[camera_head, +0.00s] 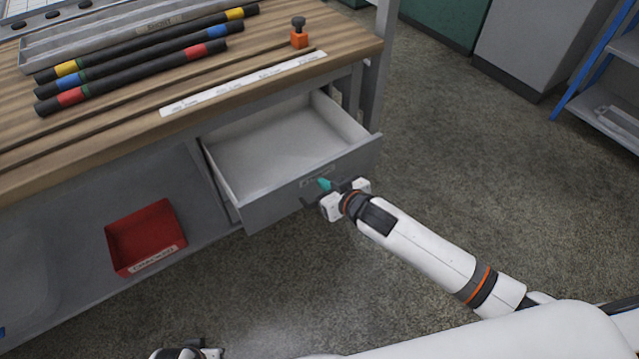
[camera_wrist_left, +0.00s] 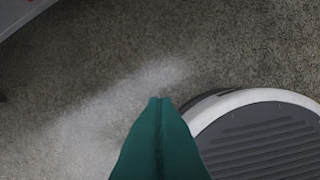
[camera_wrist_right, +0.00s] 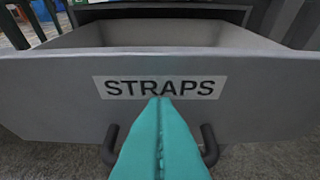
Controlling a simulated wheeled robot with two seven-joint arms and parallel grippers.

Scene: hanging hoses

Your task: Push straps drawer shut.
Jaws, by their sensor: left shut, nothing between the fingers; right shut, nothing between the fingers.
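The straps drawer (camera_head: 289,190) is pulled out from under the workbench and looks empty. Its grey front with the STRAPS label (camera_wrist_right: 160,87) fills the right wrist view, with a dark bar handle (camera_wrist_right: 209,145) below the label. My right gripper (camera_head: 324,184) is shut and empty, its teal fingertips at the drawer front near the label. In the right wrist view the fingertips (camera_wrist_right: 160,99) overlap the label's lower edge; I cannot tell whether they touch. My left gripper (camera_wrist_left: 160,100) is shut and empty, low over the floor; in the head view only part of its wrist shows at the bottom edge.
The wooden workbench (camera_head: 120,142) carries several banded black hoses (camera_head: 150,62), a grey tray (camera_head: 100,45), an orange-black object (camera_head: 299,36) and a white label strip (camera_head: 245,84). A red bin (camera_head: 146,238) sits on the lower shelf. Floor right of the drawer is clear.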

